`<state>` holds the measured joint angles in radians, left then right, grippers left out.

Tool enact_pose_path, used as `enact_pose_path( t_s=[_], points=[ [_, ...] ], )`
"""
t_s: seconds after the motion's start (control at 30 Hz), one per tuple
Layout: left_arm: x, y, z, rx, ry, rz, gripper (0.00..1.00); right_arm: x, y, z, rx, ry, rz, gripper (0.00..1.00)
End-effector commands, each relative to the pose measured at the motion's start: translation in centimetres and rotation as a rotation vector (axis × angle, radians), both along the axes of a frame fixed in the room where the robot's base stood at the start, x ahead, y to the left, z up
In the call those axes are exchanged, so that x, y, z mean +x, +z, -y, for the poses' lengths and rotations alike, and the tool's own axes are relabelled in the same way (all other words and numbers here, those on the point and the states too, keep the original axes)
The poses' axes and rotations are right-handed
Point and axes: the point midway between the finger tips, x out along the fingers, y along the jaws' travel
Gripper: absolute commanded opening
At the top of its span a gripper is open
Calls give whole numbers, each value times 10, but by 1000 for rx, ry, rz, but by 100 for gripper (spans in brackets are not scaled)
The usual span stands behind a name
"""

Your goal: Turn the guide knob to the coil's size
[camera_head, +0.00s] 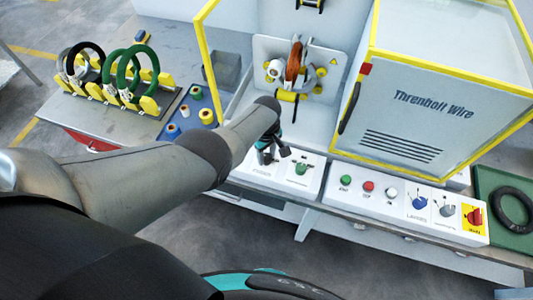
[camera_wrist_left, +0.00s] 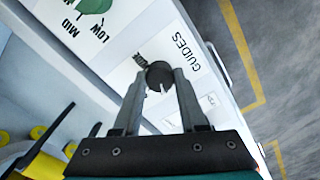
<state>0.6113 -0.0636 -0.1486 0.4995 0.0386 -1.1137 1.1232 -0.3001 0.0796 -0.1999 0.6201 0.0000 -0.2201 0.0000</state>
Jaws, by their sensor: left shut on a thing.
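The guide knob (camera_wrist_left: 160,74) is a dark round knob on the white panel marked GUIDES (camera_wrist_left: 182,50) in the left wrist view. My left gripper (camera_wrist_left: 158,84) is shut on it, one finger on each side. The small print around the knob is partly hidden. In the head view my left gripper (camera_head: 268,150) is at the left panel box (camera_head: 315,178), and the arm and gripper hide the knob. A copper-coloured coil (camera_head: 294,62) sits upright in the wrapping machine among the guide rollers. My right gripper is not in view.
A green knob (camera_wrist_left: 92,6) marked MID and LOW is beside the guide panel. The long panel (camera_head: 330,190) carries buttons and a red switch (camera_head: 474,217). A rack of green and black coils (camera_head: 120,75) is at left.

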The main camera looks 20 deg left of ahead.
Motion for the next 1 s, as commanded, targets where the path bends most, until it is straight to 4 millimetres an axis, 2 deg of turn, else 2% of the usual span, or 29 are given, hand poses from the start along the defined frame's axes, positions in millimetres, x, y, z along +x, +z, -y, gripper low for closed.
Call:
enact_pose_path(
  t_s=[0.3,0.87,0.9,1.0],
  points=[
    [1,1,0,2,132,2,0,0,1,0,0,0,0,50],
    [2,1,-1,2,163,4,0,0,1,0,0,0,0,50],
    [2,1,-1,2,162,4,44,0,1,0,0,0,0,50],
    [1,1,-1,2,162,2,55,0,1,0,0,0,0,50]
  ],
)
